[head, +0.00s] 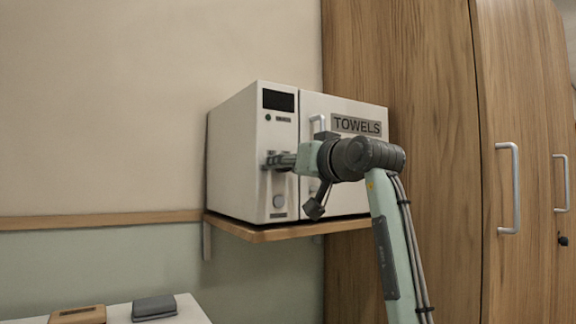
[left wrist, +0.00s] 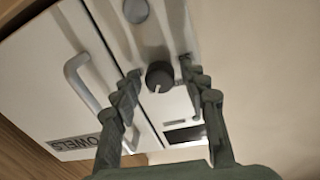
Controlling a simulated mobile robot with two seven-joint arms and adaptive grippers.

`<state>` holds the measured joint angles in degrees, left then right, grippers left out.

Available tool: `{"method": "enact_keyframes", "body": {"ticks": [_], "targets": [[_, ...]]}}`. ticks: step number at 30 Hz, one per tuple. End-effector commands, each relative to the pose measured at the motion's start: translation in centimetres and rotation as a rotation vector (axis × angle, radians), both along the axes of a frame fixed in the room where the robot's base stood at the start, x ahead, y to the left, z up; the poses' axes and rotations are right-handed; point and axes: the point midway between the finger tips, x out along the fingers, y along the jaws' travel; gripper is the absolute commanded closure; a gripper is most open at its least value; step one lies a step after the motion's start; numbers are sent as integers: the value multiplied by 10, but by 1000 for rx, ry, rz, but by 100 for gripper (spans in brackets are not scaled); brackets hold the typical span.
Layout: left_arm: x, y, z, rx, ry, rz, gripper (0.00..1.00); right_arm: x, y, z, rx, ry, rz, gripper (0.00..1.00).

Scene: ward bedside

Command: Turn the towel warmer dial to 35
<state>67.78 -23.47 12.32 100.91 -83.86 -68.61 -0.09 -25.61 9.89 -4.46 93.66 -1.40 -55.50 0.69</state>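The towel warmer (head: 236,150) is a white box with a TOWELS label on its door. Its dark dial (left wrist: 160,75) shows in the left wrist view, with a white mark pointing down in that picture, toward the display (left wrist: 185,134). No scale numbers are readable. My left gripper (head: 274,160) is at the control panel in the head view and hides the dial there. In the left wrist view its two fingertips (left wrist: 167,83) stand apart, one on each side of the dial, with a visible gap to it. The display (head: 278,100) is dark. My right gripper is not in view.
The warmer stands on a wooden shelf (head: 250,230). Its door handle (left wrist: 85,82) is near the left finger in the left wrist view. A wooden wardrobe (head: 430,110) stands at right. A white surface (head: 185,312) at lower left bears a brown and a grey item.

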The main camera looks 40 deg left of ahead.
Motion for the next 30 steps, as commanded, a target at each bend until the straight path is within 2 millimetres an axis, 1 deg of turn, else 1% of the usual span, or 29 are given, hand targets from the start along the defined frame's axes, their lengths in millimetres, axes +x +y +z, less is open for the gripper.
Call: {"method": "enact_keyframes", "body": {"ticks": [1,9,16,20,25,27,30], "targets": [[0,0,0,0,0,0,66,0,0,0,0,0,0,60],[0,0,0,0,0,0,99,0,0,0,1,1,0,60],[0,0,0,-7,-18,1,99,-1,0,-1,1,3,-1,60],[0,0,0,-23,-58,0,99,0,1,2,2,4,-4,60],[0,0,-1,-63,-156,0,99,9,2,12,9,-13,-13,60],[0,-1,-1,-85,-209,0,99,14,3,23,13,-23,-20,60],[1,-1,-1,-119,-294,0,99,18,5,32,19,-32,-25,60]]}}
